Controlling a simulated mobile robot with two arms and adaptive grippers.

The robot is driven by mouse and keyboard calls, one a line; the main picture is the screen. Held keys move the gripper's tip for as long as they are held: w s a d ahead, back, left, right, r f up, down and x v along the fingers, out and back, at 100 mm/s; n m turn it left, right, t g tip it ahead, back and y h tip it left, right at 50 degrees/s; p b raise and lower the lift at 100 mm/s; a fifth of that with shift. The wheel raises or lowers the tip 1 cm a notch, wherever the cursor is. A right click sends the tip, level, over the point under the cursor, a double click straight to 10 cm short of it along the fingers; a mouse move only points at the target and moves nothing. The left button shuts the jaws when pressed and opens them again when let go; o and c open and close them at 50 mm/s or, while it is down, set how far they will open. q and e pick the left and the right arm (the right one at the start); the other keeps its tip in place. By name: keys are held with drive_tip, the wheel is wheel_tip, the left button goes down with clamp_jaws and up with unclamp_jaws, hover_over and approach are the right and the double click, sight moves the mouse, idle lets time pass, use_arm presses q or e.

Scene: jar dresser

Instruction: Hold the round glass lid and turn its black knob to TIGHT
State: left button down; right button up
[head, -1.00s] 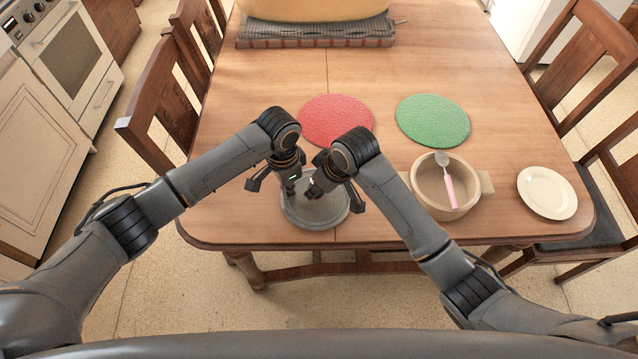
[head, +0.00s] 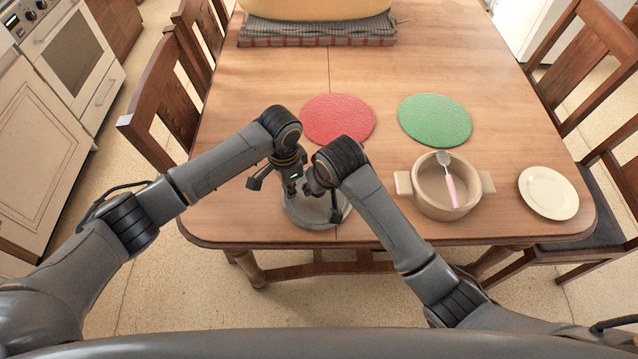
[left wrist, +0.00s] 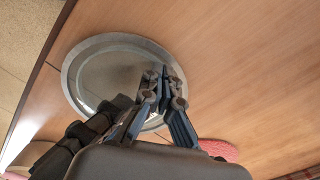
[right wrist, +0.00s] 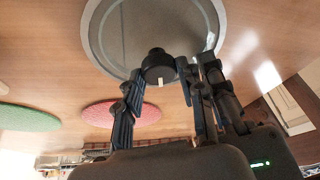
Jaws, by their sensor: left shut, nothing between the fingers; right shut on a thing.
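The round glass lid (head: 322,219) with a grey rim lies near the table's front edge, partly covered by both my grippers in the head view. It also shows in the left wrist view (left wrist: 95,75) and the right wrist view (right wrist: 120,35). Its black knob (right wrist: 157,62), with a white mark facing the bottom of the right wrist view, sits between the fingers of my right gripper (right wrist: 162,78), which is shut on it. My left gripper (left wrist: 163,76) is shut and empty, its fingertips together over the lid. No TIGHT lettering is readable.
A red mat (head: 338,118) and a green mat (head: 435,119) lie farther back. A wooden pot (head: 427,192) with a pink-handled spoon (head: 450,182) stands right of the lid, with a cream plate (head: 548,193) beyond.

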drive_tip(key=shift+s+a+f, duration=0.2)
drive_tip(key=shift+s, duration=0.05)
drive_tip(key=o, duration=1.2)
drive_tip(key=shift+c, duration=0.2)
drive_tip(key=shift+w+r, duration=0.1)
drive_tip(key=v, duration=1.2)
drive_tip(key=shift+r, duration=0.1)
